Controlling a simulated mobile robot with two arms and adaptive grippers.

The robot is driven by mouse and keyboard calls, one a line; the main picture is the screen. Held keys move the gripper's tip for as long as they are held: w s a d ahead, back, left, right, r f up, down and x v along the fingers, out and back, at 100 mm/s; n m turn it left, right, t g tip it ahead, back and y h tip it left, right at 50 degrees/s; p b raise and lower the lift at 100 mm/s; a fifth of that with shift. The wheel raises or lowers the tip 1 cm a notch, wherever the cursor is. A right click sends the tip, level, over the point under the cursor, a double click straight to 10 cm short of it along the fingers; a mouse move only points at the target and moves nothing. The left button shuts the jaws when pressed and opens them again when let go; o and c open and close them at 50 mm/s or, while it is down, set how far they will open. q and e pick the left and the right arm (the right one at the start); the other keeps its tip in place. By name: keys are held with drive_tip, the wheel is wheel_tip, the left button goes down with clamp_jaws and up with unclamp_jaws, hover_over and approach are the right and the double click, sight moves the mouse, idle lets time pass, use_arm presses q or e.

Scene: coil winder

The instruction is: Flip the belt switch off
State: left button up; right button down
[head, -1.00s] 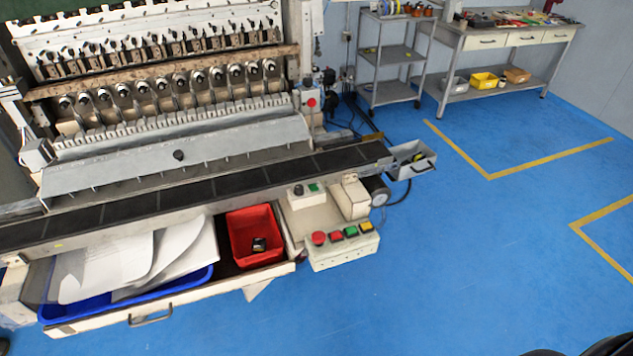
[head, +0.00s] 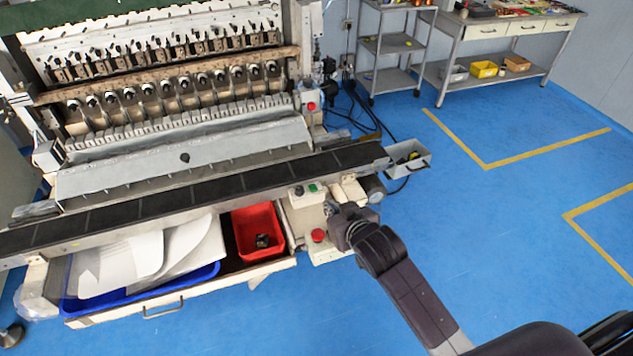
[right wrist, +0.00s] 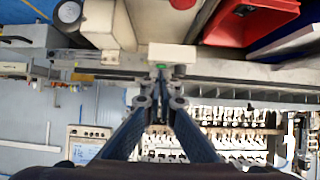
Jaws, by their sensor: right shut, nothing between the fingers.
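The belt's control box (head: 307,200) is a small pale box at the right end of the black conveyor belt (head: 230,182). It carries a black knob (head: 299,191) and a green switch (head: 314,188). My right gripper (head: 331,209) is shut and empty, just right of and in front of the box in the head view. In the right wrist view its closed fingertips (right wrist: 161,70) point at the pale box (right wrist: 172,54), with a bit of green at its edge; whether they touch it I cannot tell. My left gripper is not in view.
A red stop button (head: 318,235) sits on the front panel, whose other buttons my right arm hides. A red bin (head: 239,246) and a blue tray (head: 190,282) lie in the open drawer. A grey end bin (head: 418,163) is at the belt's end.

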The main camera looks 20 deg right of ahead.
wheel_tip(320, 180, up, 6)
drive_tip(key=w+t, duration=0.1)
drive_tip(key=shift+w+a, duration=0.15)
drive_tip(key=shift+w, duration=0.05)
drive_tip(key=p, duration=0.3)
hover_over(313, 188)
drive_tip(key=s, duration=0.2)
wheel_tip(313, 188, down, 4)
drive_tip(key=shift+w+f, duration=0.1)
drive_tip(key=shift+w, duration=0.05)
wheel_tip(313, 188, down, 2)
drive_tip(key=shift+f+p, duration=0.2)
drive_tip(key=shift+p, duration=0.1)
drive_tip(key=shift+s+f, duration=0.3)
drive_tip(key=shift+f, duration=0.6)
